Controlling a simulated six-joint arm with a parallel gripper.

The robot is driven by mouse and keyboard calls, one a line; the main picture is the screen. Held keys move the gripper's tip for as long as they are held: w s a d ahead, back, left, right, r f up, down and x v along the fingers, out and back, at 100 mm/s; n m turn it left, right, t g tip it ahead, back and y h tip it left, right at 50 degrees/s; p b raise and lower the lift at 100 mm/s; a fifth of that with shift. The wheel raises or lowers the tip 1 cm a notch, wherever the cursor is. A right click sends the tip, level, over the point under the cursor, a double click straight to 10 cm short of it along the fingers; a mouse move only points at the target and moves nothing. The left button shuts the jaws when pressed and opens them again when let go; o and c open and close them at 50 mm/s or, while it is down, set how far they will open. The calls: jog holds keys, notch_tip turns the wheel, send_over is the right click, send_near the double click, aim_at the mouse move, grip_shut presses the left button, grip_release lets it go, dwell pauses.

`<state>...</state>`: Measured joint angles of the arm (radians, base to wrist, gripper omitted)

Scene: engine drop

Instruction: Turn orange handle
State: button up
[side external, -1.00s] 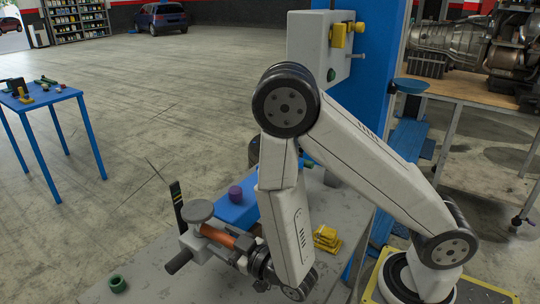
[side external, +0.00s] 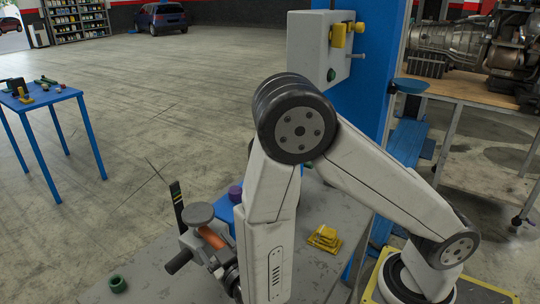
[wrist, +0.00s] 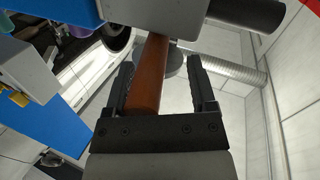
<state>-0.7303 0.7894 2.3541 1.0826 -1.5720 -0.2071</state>
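The orange handle (side external: 211,238) shows at the lower left of the side view, just below a grey round knob (side external: 199,213). In the wrist view the orange handle (wrist: 150,78) runs up between my gripper's two black fingers, nearer the left one. My gripper (wrist: 162,80) is open, with a clear gap on the right of the handle. I cannot tell whether the left finger touches it. In the side view my gripper is mostly hidden behind my forearm and the fixture.
A black cylinder (side external: 179,262) sticks out left of the handle. A green ring (side external: 117,284) and a yellow part (side external: 325,239) lie on the grey worktable (side external: 150,280). A purple cylinder (side external: 235,194) stands behind the handle. A blue table (side external: 45,98) is at far left.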

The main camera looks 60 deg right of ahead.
jog(key=shift+w+a+m+g+h, duration=0.15)
jog(key=shift+a+m+g+h, duration=0.15)
jog(key=shift+m+h, duration=0.25)
jog(key=shift+w+a+m+g+h, duration=0.1)
jog(key=shift+a+m+g+h, duration=0.25)
jog(key=shift+h, duration=0.4)
jog(key=shift+s+a, duration=0.15)
jog(key=shift+s, duration=0.05)
jog(key=v, duration=0.8)
notch_tip(320, 180, up, 12)
jog(key=w, duration=0.1)
jog(key=shift+w+n+g+y, duration=1.1)
jog(key=shift+w+g+y, duration=0.55)
jog(key=shift+w+y, duration=3.1)
jog(key=n+g+y, duration=0.2)
jog(key=g, duration=0.3)
send_over(219, 242)
jog(key=s+d+g+h, duration=0.2)
jog(key=s+d+g, duration=0.2)
jog(key=s+d, duration=0.4)
jog(key=d, duration=0.3)
jog(key=shift+s+d+m+g+h, duration=0.15)
jog(key=shift+m+g+h, duration=0.15)
jog(key=shift+m+h, duration=0.1)
